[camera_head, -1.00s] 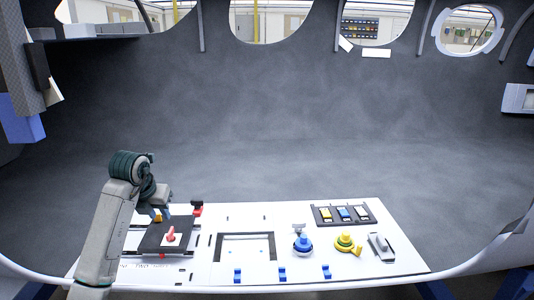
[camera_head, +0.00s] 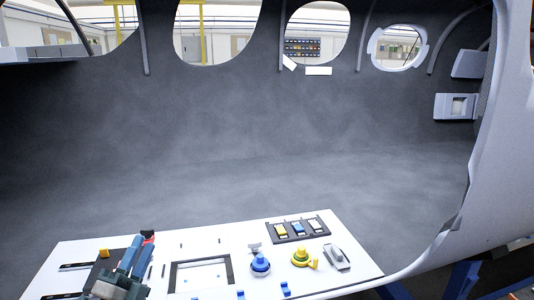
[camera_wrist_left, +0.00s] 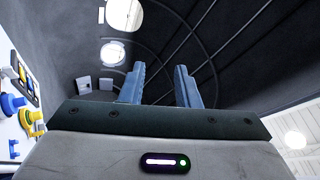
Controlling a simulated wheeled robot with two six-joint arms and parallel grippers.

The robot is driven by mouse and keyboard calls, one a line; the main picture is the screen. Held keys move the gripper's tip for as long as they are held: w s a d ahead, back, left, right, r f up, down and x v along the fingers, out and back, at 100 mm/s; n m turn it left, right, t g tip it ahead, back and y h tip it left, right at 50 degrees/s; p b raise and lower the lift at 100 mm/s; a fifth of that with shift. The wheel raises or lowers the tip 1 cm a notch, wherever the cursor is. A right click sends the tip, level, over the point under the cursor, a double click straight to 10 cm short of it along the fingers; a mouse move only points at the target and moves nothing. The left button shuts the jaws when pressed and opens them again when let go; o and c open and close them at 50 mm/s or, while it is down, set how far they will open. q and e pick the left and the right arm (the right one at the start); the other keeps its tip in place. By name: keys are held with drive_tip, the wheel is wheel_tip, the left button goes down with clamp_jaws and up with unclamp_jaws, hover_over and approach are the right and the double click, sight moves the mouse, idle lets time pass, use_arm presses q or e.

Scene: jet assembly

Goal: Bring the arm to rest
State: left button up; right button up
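My left gripper (camera_head: 132,256) is low at the left in the head view, over the left part of the white panel (camera_head: 213,243). Its blue fingers point up and away, and they hide part of the dark plate there. In the left wrist view the two fingers (camera_wrist_left: 159,82) stand apart with nothing between them. The gripper is open and empty. My right gripper is in neither view.
The panel carries a blue knob (camera_head: 260,264), a yellow knob (camera_head: 300,257), a grey lever (camera_head: 337,257), a switch block (camera_head: 297,229) and a square frame (camera_head: 201,275). Curved grey fuselage wall (camera_head: 230,130) rises behind. The space above the panel is clear.

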use_arm(q)
drive_tip(key=s+a+f+n+g+y, duration=0.4)
drive_tip(key=s+f+n+g+y, duration=0.15)
drive_tip(key=f+n, duration=0.35)
drive_tip(key=s+a+f+n+g+y, duration=0.4)
drive_tip(key=s+f+n+y, duration=0.1)
drive_tip(key=f+n+y, duration=0.3)
drive_tip(key=s+d+f+n+g+h, duration=0.1)
drive_tip(key=s+d+f+g+h, duration=0.3)
drive_tip(key=s+f, duration=0.45)
drive_tip(key=s+d+f+n+g+h, duration=0.1)
drive_tip(key=s+d+f+g+h, duration=0.35)
drive_tip(key=s, duration=0.65)
drive_tip(key=w+a+f+g+y+b, duration=0.1)
drive_tip(key=a+f+g+y+b, duration=0.2)
drive_tip(key=f, duration=2.9)
drive_tip(key=s+a+f+g+h+b, duration=0.1)
drive_tip(key=s+a+f, duration=0.1)
drive_tip(key=s+f, duration=1.7)
wheel_tip(320, 180, down, 4)
drive_tip(key=shift+f+n+b, duration=0.1)
drive_tip(key=shift+n+b, duration=0.3)
